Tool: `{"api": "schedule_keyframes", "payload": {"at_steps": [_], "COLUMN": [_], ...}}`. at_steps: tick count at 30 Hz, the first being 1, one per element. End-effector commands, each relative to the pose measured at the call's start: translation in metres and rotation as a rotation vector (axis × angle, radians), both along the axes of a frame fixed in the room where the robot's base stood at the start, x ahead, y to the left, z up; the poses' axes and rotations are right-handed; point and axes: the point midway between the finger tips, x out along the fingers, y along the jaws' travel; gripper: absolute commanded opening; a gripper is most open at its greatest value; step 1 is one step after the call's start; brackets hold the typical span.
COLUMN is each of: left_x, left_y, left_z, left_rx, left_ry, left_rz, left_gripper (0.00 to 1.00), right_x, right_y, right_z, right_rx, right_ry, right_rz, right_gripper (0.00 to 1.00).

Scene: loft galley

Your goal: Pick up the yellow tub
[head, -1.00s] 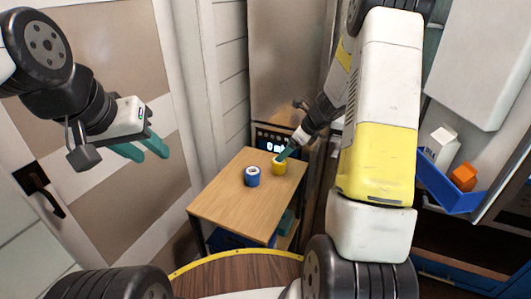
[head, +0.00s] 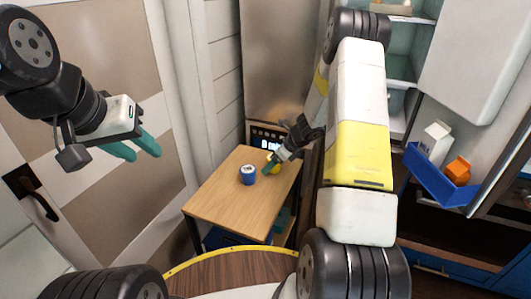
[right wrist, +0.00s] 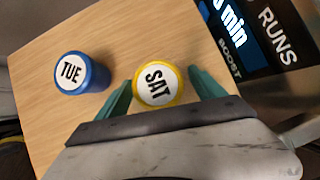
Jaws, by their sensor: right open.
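In the head view the yellow tub (head: 275,159) is mostly hidden by my right gripper (head: 269,168). In the right wrist view my right gripper (right wrist: 162,92) is open, with one teal finger on each side of the tub. I cannot tell whether the fingers touch it. My left gripper (head: 137,150) hangs at the left, away from the table, with its teal fingers apart and nothing between them.
A blue tub (right wrist: 82,72) marked TUE stands on the table (head: 225,201), left of the yellow tub. A lit display panel (right wrist: 245,30) stands behind the table. A blue bin (head: 436,181) with a white carton (head: 436,140) and an orange item (head: 457,169) is at the right.

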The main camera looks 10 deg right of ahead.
Motion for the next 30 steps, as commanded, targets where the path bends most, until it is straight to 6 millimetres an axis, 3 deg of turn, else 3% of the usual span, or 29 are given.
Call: {"api": "schedule_keyframes", "payload": {"at_steps": [2, 13, 23, 30], "left_x": [0.0, 0.0, 0.0, 0.0], "left_y": [0.0, 0.0, 0.0, 0.0], "left_z": [0.0, 0.0, 0.0, 0.0], "left_rx": [0.0, 0.0, 0.0, 0.0], "left_ry": [0.0, 0.0, 0.0, 0.0], "left_rz": [0.0, 0.0, 0.0, 0.0], "left_gripper": [0.36, 0.36, 0.36, 0.36], "right_x": [0.0, 0.0, 0.0, 0.001], "right_y": [0.0, 0.0, 0.0, 0.0], "right_z": [0.0, 0.001, 0.004, 0.027], "right_rx": [0.0, 0.0, 0.0, -0.001], "right_ry": [0.0, 0.0, -0.002, -0.004], "right_rz": [0.0, 0.0, 0.0, 0.002], "right_gripper": [0.79, 0.08, 0.07, 0.07]}}
